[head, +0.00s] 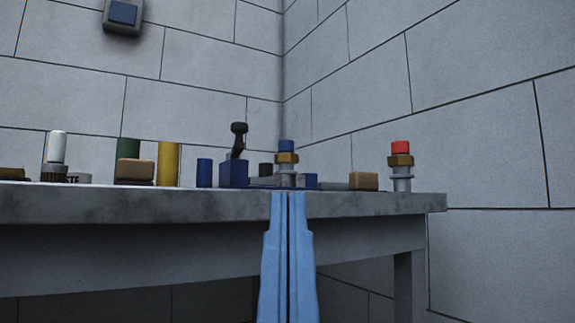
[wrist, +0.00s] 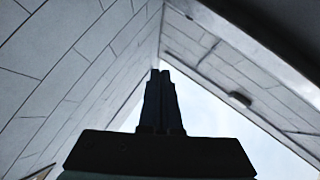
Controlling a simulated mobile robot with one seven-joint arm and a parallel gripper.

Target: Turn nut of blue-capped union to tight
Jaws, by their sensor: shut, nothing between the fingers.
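The blue-capped union (head: 286,146) stands upright on the workbench in the head view, right of the middle. Its brass nut (head: 287,158) sits just below the blue cap, with a grey body under it. My gripper (head: 288,196) is shut and empty, its light blue fingers pointing up in front of the bench edge. Its tips appear just below the union in the picture and hide part of the bench edge; they do not touch the nut. In the wrist view, my gripper (wrist: 160,72) is a dark silhouette against walls and ceiling; the union is not seen there.
A red-capped union (head: 401,147) with a brass nut stands to the right on the workbench (head: 150,204). A blue vise-like block (head: 233,174) and a tan block (head: 363,181) flank the blue-capped union. Walls meet behind.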

